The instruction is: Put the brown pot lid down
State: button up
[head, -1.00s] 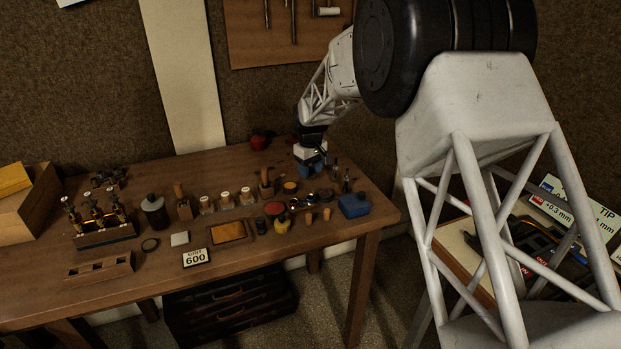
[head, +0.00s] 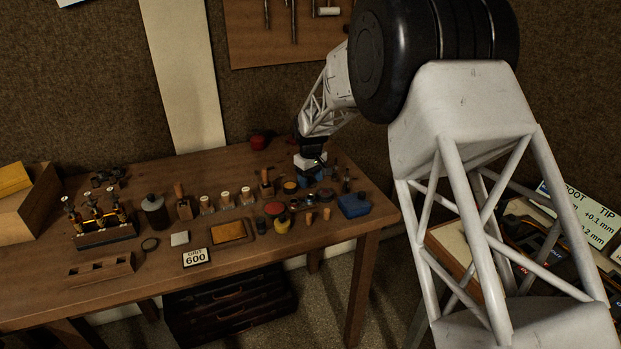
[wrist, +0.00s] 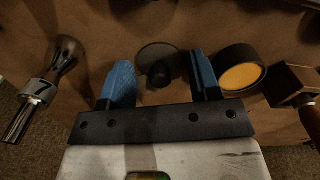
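The pot lid, a dark round disc with a small raised knob (wrist: 158,62), lies between the two blue fingers of my gripper (wrist: 161,82) in the wrist view. The fingers stand apart, with a visible gap on either side of the knob. Beside the right finger is an open dark round pot (wrist: 240,72) with orange content; this looks like the orange-topped pot (head: 290,187) in the head view. There, my gripper (head: 310,176) is low over the back right of the bench, and its fingertips and the lid are hard to make out.
A blue box (head: 354,205) stands near the bench's right edge, with several small jars and stoppers to the left. The bench front (head: 150,285) is clear.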

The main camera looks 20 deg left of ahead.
aim_at(311, 177)
jog(key=shift+o, duration=1.2)
notch_tip(311, 177, up, 12)
jog(key=shift+r, duration=0.15)
dwell(0.5)
